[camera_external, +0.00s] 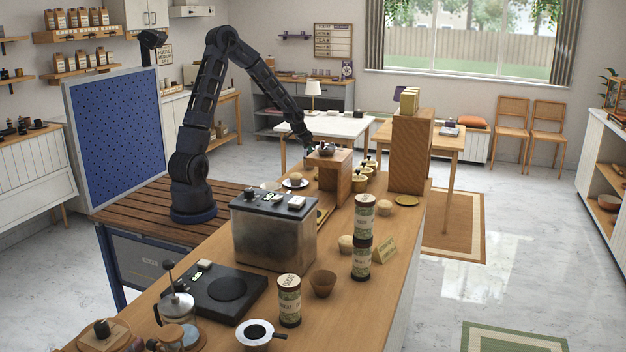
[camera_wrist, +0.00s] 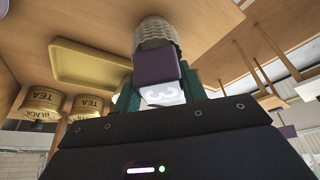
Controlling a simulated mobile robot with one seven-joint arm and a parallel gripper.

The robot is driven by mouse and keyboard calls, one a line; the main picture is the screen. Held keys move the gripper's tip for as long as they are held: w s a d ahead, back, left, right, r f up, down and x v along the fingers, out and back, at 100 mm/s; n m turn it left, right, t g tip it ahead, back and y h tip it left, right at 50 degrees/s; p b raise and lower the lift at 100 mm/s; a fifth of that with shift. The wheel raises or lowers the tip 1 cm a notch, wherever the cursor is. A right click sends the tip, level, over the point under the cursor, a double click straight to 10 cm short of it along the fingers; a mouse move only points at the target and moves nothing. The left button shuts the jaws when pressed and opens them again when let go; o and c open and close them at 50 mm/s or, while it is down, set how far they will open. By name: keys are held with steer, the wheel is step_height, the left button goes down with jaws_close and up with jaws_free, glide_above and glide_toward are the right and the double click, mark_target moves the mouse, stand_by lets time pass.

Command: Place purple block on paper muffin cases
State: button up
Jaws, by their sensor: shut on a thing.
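In the wrist view a purple block (camera_wrist: 156,67) sits between the green fingertips of my gripper (camera_wrist: 158,84), which is shut on it. A pale, marked face (camera_wrist: 162,95) shows just below the purple face; I cannot tell whether it is part of the block. I cannot tell whether block and cases touch. In the external view my gripper (camera_external: 309,149) is low at the left of a wooden box on the counter; the held block is too small to make out there.
The wooden box (camera_external: 334,176) has a small dark item on top. Several tins (camera_external: 368,178) stand right of it, before a tall wooden cabinet (camera_external: 411,152). A yellow tray (camera_wrist: 88,66) lies near the tins. A dark appliance (camera_external: 273,232) and canisters (camera_external: 361,257) crowd the nearer counter.

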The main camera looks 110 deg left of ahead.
steer(key=shift+f, duration=0.15)
steer(key=o, duration=1)
steer(key=shift+c, duration=0.2)
steer(key=v, duration=1.2)
